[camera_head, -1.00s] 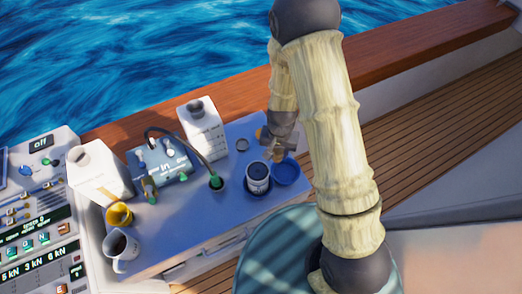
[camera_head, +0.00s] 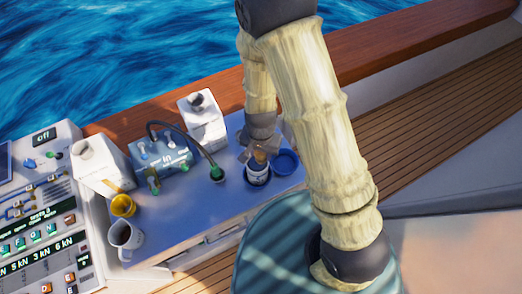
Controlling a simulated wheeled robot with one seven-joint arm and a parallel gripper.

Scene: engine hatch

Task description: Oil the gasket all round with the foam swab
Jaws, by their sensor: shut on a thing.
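My gripper (camera_head: 259,153) points down over the dark, labelled jar (camera_head: 257,176) on the blue worktop. A small tan piece, which looks like the foam swab (camera_head: 260,156), shows between its fingers at the jar's mouth. The fingers are shut on it. I cannot tell whether its tip is inside the jar or just above it. A round blue dish or lid (camera_head: 287,162) lies right of the jar. I cannot make out the gasket in this view.
A white carton (camera_head: 203,125) and a box with a black hose (camera_head: 160,157) stand behind and left. A yellow cup (camera_head: 123,206) and a white mug (camera_head: 127,239) sit at the front left of the worktop (camera_head: 190,215). The worktop's front middle is clear.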

